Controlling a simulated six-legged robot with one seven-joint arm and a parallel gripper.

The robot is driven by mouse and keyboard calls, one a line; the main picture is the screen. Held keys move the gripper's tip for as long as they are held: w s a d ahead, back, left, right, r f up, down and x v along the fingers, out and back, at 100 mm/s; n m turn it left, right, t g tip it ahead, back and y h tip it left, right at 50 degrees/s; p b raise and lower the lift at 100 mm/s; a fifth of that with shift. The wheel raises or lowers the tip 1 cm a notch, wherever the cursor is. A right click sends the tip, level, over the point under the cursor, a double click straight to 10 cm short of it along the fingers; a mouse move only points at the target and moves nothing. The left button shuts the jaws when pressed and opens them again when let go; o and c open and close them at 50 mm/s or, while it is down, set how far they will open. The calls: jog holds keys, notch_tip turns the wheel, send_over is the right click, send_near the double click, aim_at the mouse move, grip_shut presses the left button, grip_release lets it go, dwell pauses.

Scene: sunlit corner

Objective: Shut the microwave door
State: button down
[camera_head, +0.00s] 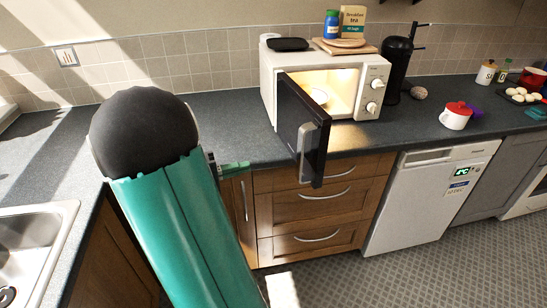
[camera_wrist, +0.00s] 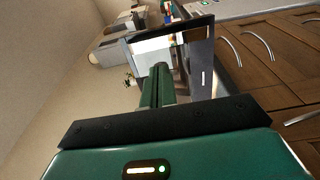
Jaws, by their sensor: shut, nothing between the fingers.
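The cream microwave (camera_head: 376,72) stands on the counter in the head view, its lit inside showing. Its black door (camera_head: 292,112) is wide open, swung out past the counter's front edge, with a pale vertical handle (camera_head: 308,150) near its free edge. My green gripper (camera_head: 238,166) is shut and empty, left of the door and apart from it in the head view. In the wrist view my closed fingers (camera_wrist: 159,72) point toward the dark-framed door (camera_wrist: 201,55), overlapping it in the picture; I cannot tell the gap there. My arm hides part of the counter.
A small white dish (camera_head: 319,96) sits inside the microwave. A black coffee maker (camera_head: 396,65) and a red-lidded white pot (camera_head: 455,118) stand to its right. Wooden drawers (camera_head: 310,205) lie below the door. A sink (camera_head: 35,240) is at left. The counter left of the microwave is mostly clear.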

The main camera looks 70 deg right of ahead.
aim_at(300, 154)
jog(key=x, duration=1.4)
jog(key=shift+w, duration=0.1)
